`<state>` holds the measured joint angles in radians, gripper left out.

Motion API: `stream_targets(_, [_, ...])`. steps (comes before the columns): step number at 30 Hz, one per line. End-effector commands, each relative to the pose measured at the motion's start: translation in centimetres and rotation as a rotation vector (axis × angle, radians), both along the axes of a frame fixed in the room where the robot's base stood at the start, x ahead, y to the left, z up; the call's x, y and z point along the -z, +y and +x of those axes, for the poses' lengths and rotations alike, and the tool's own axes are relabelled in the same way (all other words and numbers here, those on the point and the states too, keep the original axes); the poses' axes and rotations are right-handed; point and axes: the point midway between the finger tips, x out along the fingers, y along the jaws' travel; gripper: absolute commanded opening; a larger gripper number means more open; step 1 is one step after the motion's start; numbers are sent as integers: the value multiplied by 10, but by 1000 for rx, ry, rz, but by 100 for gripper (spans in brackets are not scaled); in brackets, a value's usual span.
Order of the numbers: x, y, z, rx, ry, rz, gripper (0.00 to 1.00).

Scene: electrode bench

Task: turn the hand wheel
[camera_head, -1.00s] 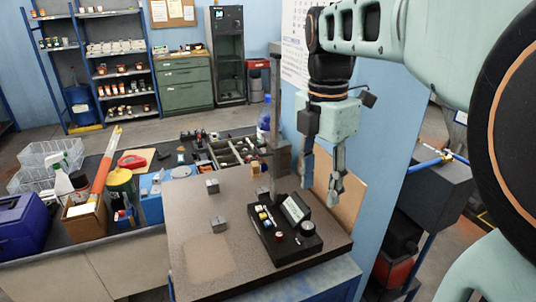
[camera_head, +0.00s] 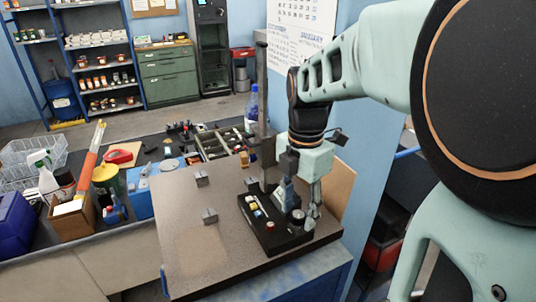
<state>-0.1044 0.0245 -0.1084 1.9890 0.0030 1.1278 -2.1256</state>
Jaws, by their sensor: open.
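A dark round knob (camera_head: 298,216), which looks like the hand wheel, stands at the box's right end. My gripper (camera_head: 301,208) is open and points down at this knob, one finger to the left over the box and the other at its right. The fingers partly hide the knob and the box's sloped display. I cannot tell whether they touch the knob.
A dark upright column (camera_head: 264,110) rises behind the box, close to my gripper. Small metal blocks (camera_head: 209,216) lie on the plate, whose front left is clear. A blue wall panel (camera_head: 375,150) stands close on the right. Bottles and bins crowd the left bench.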

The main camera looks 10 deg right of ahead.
Motion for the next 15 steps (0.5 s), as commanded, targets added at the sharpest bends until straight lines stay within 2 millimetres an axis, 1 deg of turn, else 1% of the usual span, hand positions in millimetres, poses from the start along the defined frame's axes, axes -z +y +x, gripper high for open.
stream_targets(8, [2, 0, 0, 0, 0, 0, 42])
stream_targets(15, [2, 0, 0, 0, 0, 0, 17])
